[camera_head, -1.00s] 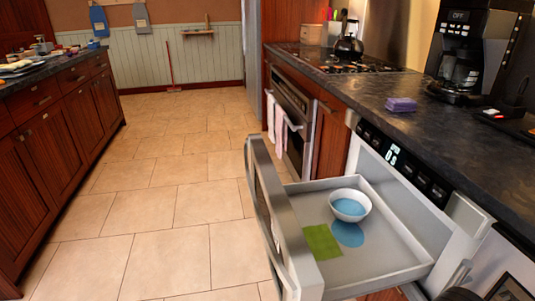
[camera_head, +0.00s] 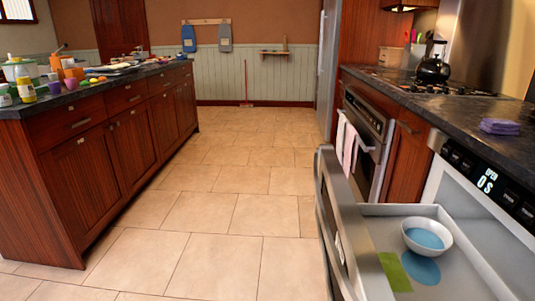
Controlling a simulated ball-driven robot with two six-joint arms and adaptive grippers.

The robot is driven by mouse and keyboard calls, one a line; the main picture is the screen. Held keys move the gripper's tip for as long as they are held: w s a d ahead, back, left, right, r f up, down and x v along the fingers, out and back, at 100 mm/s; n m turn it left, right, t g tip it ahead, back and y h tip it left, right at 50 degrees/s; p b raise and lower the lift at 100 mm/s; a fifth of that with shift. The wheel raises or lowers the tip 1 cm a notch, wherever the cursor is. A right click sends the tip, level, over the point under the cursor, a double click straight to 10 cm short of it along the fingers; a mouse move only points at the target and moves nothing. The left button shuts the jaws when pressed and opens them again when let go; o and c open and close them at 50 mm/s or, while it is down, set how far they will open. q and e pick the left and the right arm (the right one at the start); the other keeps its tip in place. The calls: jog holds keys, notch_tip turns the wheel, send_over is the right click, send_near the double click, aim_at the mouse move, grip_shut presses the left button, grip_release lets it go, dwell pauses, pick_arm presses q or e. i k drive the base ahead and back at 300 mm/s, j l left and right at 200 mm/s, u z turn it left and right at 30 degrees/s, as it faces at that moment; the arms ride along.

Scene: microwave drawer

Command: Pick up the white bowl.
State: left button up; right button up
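The white bowl (camera_head: 427,231) sits upright in the open microwave drawer (camera_head: 452,274) at the lower right. Its inside looks blue at the bottom. It stands partly over a blue round patch (camera_head: 421,268) on the drawer floor, beside a green square patch (camera_head: 394,272). Neither of my grippers shows in the view now.
The drawer's tall front panel (camera_head: 338,217) stands out into the aisle, left of the bowl. The right counter (camera_head: 445,102) holds a purple sponge stack (camera_head: 499,126) and a kettle (camera_head: 433,68). A cluttered island (camera_head: 105,97) is at left. The tiled floor (camera_head: 207,214) between is clear.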

aim_at(425, 236)
jog(key=z, duration=1.25)
jog(key=i+j, duration=0.05)
